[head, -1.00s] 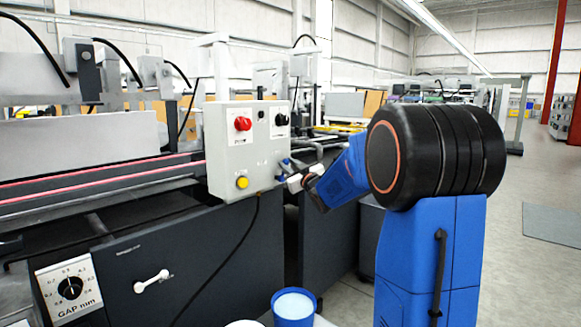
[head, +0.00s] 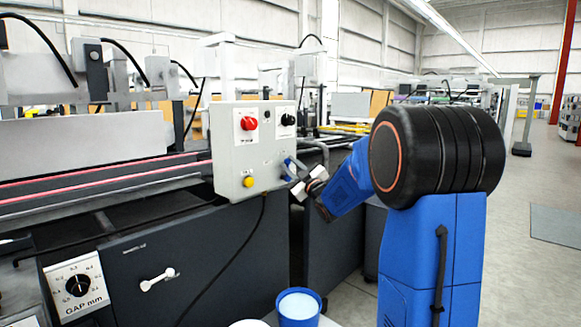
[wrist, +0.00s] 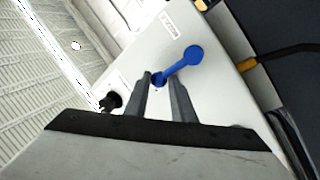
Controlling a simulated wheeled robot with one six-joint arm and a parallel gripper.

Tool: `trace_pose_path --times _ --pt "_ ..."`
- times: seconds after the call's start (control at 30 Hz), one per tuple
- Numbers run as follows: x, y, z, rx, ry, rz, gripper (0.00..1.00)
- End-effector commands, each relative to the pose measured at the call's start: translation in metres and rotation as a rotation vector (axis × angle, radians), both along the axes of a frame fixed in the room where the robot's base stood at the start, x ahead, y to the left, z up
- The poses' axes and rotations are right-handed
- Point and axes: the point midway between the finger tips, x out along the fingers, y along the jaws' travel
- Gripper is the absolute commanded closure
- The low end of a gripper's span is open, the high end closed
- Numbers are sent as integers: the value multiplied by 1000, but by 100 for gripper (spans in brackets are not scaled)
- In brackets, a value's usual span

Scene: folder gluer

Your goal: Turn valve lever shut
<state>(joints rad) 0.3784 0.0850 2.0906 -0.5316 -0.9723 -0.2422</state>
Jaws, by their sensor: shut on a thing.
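The blue valve lever (wrist: 184,61) is on the face of a pale grey control box (head: 225,151). In the wrist view it slants from a small end between my fingertips up to a larger round end on the right. In the head view the lever (head: 289,167) shows as a small blue patch at the box's right side, partly hidden by my gripper. My gripper (wrist: 161,79) is shut on the small end, one finger on each side. The gripper (head: 295,181) also shows in the head view at the box's right edge.
The box carries a red knob (head: 249,123), a black knob (head: 287,119) and a yellow button (head: 249,182). A black cable hangs below it. A blue bucket (head: 298,309) stands in front. Open floor (head: 520,270) lies to the right.

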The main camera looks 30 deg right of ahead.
Motion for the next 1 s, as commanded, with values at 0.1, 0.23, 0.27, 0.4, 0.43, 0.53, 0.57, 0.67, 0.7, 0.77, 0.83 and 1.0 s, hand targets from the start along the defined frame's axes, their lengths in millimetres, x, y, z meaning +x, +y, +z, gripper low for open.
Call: trace_pose_path --times 0.1,0.23,0.27,0.4,0.43,0.53,0.57,0.67,0.7,0.77,0.83,1.0 --pt "0 -3 -1 1 2 -5 100" --pt "0 -3 -1 2 3 -4 59" --pt "0 -2 -1 2 3 -4 59" --pt "0 -2 -1 2 1 -3 59" --pt "0 -1 -1 2 2 -2 59" --pt "-1 -1 0 1 1 -2 59" --pt "-1 -1 -1 1 1 -2 59" --pt "-8 -2 -2 1 0 -3 59" --pt "-12 -2 -3 1 0 -3 59" --pt "-20 -3 -6 2 1 -3 59" --pt "-32 -4 -8 1 0 -4 59" --pt "-65 -6 -17 1 0 -4 59"
